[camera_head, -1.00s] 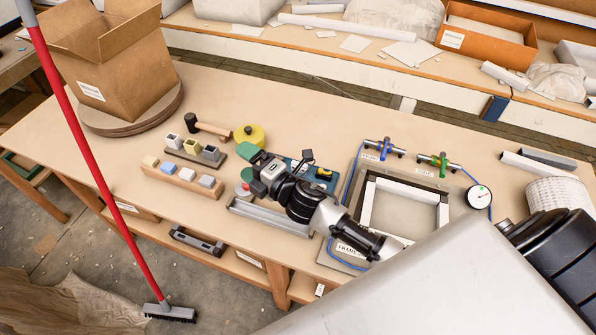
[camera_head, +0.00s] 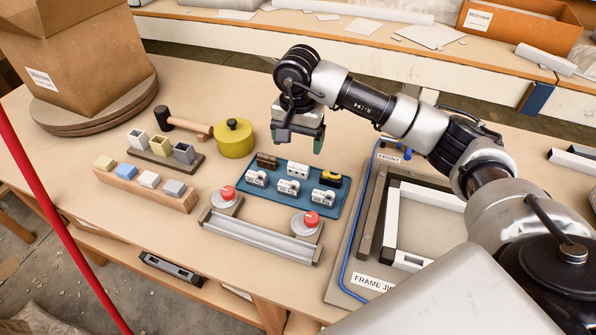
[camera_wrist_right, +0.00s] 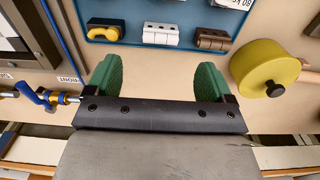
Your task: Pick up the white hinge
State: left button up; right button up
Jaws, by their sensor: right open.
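My right gripper (camera_head: 300,140) is open and empty, with green finger pads pointing down above and just behind the tray. In the wrist view the spread fingers (camera_wrist_right: 158,75) stand to either side of the hinge's line, apart from it. My left gripper is not in view.
Labelled white pieces (camera_head: 289,187) lie in the tray's front row. A metal channel with red buttons (camera_head: 262,238) is in front of the tray. A yellow pot (camera_head: 234,139) and mallet (camera_head: 183,123) stand left, the frame jig (camera_head: 375,230) right.

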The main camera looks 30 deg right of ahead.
aim_at(298, 164)
notch_tip(298, 164, down, 4)
jog(key=shift+r, duration=0.25)
jog(key=shift+w+f+p, duration=0.1)
jog(key=shift+f+p, duration=0.2)
jog(key=shift+f, duration=2.45)
jog(key=shift+c, duration=0.5)
jog(key=c, duration=0.9)
jog(key=shift+o, duration=0.2)
jog(key=shift+r, duration=0.15)
